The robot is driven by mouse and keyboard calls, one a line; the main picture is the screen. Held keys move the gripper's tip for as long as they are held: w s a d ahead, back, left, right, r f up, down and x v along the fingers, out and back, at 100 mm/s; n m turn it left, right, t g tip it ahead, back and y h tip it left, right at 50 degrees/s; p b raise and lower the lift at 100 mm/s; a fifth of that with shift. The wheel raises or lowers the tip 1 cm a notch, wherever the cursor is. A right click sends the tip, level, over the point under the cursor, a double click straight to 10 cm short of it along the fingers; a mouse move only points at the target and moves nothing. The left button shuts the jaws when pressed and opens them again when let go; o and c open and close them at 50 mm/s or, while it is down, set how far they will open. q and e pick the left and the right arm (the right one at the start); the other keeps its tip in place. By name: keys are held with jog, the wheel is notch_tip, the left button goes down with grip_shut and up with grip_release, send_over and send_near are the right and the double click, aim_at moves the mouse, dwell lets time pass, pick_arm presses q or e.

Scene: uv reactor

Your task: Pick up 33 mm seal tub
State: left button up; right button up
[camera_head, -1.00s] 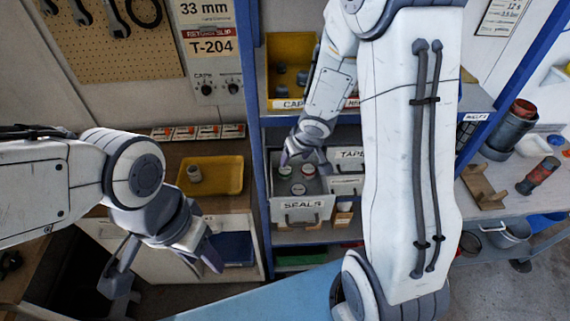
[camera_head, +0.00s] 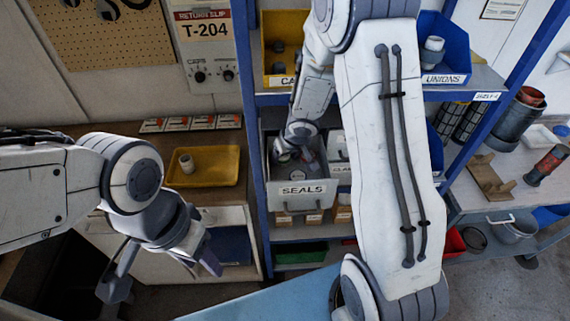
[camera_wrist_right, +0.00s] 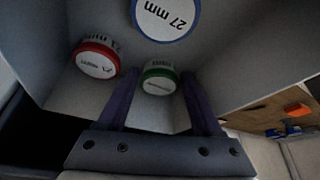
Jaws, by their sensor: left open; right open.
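The grey SEALS bin (camera_head: 290,202) sits in the blue-framed rack, and my right gripper (camera_head: 290,152) reaches down into it. In the right wrist view three white-lidded tubs show inside the bin. One has a blue rim and reads 27 mm (camera_wrist_right: 165,14). A red-rimmed tub (camera_wrist_right: 97,60) is at the left, its size not clearly readable. A green-rimmed tub (camera_wrist_right: 158,78) shows between the open fingers of my right gripper (camera_wrist_right: 160,82), its label too small to read. I cannot tell which tub is 33 mm. My left gripper (camera_head: 165,272) is open and empty, left of the rack.
A yellow tray (camera_head: 215,168) with a small cup-like part (camera_head: 187,163) stands on the left counter. A blue UNIONS bin (camera_head: 445,62) is above right of the SEALS bin. The bin's walls surround my right gripper closely.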

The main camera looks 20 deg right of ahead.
jog(key=c, duration=1)
jog(key=shift+r, duration=0.15)
